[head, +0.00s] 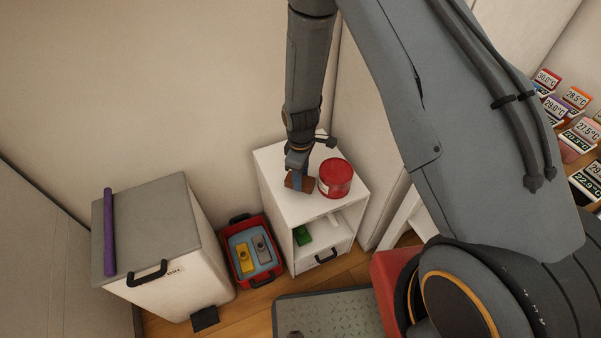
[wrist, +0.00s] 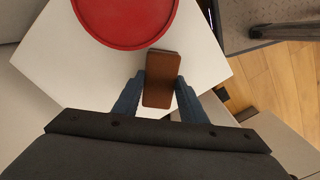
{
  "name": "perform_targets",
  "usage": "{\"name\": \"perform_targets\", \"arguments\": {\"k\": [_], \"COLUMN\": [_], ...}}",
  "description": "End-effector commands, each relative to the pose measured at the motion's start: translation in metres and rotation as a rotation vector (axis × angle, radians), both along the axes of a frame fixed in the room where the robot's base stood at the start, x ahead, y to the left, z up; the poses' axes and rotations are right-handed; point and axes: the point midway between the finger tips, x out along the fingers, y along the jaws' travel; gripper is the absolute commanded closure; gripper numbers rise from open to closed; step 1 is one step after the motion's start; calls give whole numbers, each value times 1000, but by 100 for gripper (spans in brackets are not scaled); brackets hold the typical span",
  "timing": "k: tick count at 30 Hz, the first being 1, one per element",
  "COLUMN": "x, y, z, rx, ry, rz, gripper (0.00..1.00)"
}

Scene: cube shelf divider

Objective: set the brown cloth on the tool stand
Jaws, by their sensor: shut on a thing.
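The brown cloth (head: 299,183) is a small folded block beside a red round tin on top of a white stand (head: 271,161), which I take to be the tool stand. My gripper (head: 297,168) points down and is shut on the cloth. In the wrist view the cloth (wrist: 162,80) sits between the two blue fingers of my gripper (wrist: 160,95), over the white top (wrist: 75,60). I cannot tell whether the cloth touches the top.
The red tin (head: 336,177) stands close to the right of the cloth; it also shows in the wrist view (wrist: 125,18). A green object (head: 302,235) lies on the shelf below. A red tray (head: 238,270) and a grey-lidded white bin (head: 160,215) stand to the left.

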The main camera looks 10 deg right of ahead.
Motion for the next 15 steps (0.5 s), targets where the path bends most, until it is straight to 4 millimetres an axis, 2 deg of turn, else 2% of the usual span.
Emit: {"name": "perform_targets", "arguments": {"k": [5, 15], "x": [0, 0], "y": [0, 0], "z": [-11, -11], "rx": [0, 0], "ry": [0, 0], "rz": [0, 0], "gripper": [94, 94]}}
